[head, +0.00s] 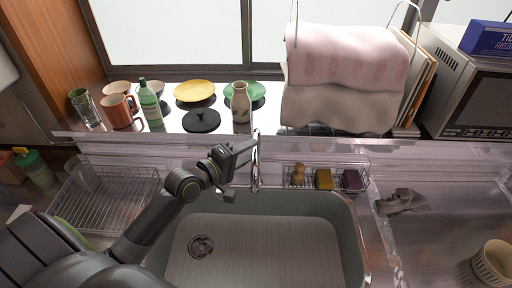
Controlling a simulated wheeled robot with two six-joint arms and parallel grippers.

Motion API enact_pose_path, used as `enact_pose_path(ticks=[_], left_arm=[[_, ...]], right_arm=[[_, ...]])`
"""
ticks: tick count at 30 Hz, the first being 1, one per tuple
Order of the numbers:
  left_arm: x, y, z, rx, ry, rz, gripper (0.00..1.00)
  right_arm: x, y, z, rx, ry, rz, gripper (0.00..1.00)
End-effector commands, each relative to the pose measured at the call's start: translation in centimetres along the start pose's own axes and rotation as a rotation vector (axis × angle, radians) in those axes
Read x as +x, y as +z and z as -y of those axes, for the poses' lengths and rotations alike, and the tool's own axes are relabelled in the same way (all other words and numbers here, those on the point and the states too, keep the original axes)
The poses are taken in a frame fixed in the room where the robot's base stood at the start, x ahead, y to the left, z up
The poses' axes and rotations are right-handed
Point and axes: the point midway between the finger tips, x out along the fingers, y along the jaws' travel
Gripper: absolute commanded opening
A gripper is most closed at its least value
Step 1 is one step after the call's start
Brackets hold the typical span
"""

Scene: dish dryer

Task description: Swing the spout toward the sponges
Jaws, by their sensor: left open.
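A yellow sponge (324,179) and a dark purple sponge (351,180) sit in a wire caddy (308,186) right of the spout. My right gripper is not in view.
A brown scrubber (298,175) shares the caddy. A wire dish rack (115,200) lies left of the sink. The basin looks empty.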

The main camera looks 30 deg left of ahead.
Motion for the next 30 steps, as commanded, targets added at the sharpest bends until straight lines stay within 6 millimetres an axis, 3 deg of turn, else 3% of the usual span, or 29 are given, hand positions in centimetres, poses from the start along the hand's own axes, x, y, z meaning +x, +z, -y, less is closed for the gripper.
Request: enact_pose_path(ticks=[7, 19, 28, 30], left_arm=[[3.1, 0.0, -0.1, -0.001, 0.001, 0.000, 0.42], [3.7, 0.0, 0.0, 0.001, -0.001, 0.001, 0.41], [3.6, 0.0, 0.0, 0.001, -0.001, 0.001, 0.02], [3.6, 0.0, 0.0, 0.001, -0.001, 0.001, 0.00]], right_arm=[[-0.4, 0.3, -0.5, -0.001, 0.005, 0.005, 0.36], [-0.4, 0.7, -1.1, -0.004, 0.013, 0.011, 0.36], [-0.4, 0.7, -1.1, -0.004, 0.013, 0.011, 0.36], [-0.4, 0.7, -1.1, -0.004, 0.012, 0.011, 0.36]])
